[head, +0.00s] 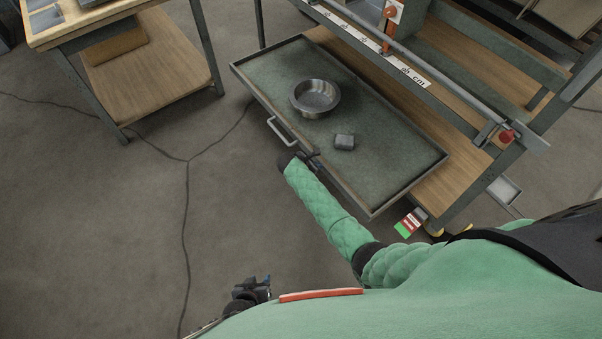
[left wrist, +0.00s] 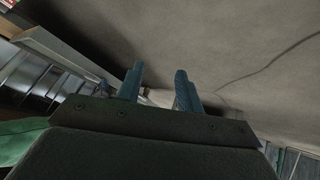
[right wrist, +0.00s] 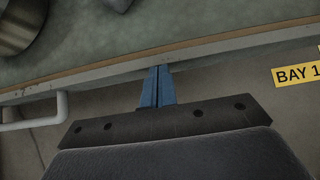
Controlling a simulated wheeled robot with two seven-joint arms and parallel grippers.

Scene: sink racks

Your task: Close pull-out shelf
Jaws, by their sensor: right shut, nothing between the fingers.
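The pull-out shelf (head: 263,84) is a green tray with a raised grey rim, pulled out from under the workbench. Its light handle (head: 281,131) is on the front edge and also shows at the left of the right wrist view (right wrist: 62,108). My right gripper (head: 314,158) is shut and empty at the shelf's front edge, to the right of the handle; in the right wrist view its blue fingertips (right wrist: 158,68) meet the rim, but contact is hard to tell. My left gripper (head: 267,282) is low at the bottom of the head view; its fingers (left wrist: 160,80) are apart and empty.
The workbench (head: 455,160) has a wooden lower board behind the shelf. A wooden-topped table (head: 85,22) stands at upper left. The floor in front is clear.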

